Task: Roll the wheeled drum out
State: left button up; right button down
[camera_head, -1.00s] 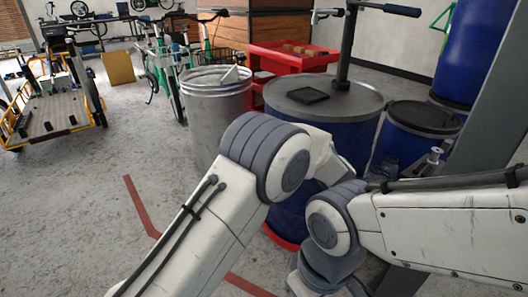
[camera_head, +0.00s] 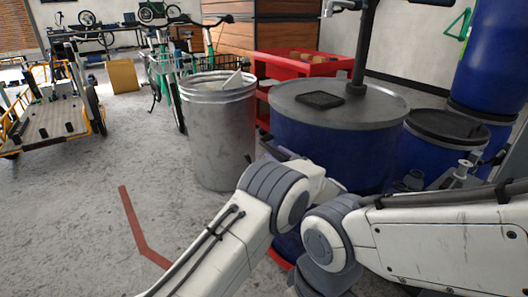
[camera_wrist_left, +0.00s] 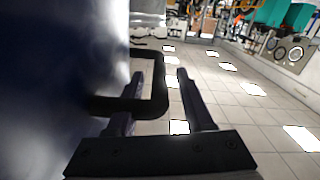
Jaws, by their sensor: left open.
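The wheeled drum (camera_head: 335,143) is a large blue barrel with a grey lid, an upright dark post and a red base edge low down. In the head view my arms cover much of its lower front. Its blue wall fills the left of the left wrist view (camera_wrist_left: 45,90). A black loop handle (camera_wrist_left: 159,88) sticks out from that wall. My left gripper (camera_wrist_left: 160,74) is open, with the handle's outer bar showing between its fingers; contact cannot be told. In the head view my left gripper is largely hidden behind its wrist. My right gripper is not visible.
A grey metal bin (camera_head: 220,135) stands close left of the drum. A red cart (camera_head: 300,65) is behind it, and a smaller blue barrel (camera_head: 440,150) is at right. A cargo bike (camera_head: 50,120) stands far left. The floor at front left is clear, with a red line (camera_head: 137,230).

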pick_arm(q)
jog(key=shift+x, duration=0.9)
jog(key=shift+w+a, duration=0.15)
jog(key=shift+w, duration=0.05)
grip_shut()
jog(key=shift+s+f, duration=0.1)
jog(key=shift+f, duration=0.1)
dwell(0.4)
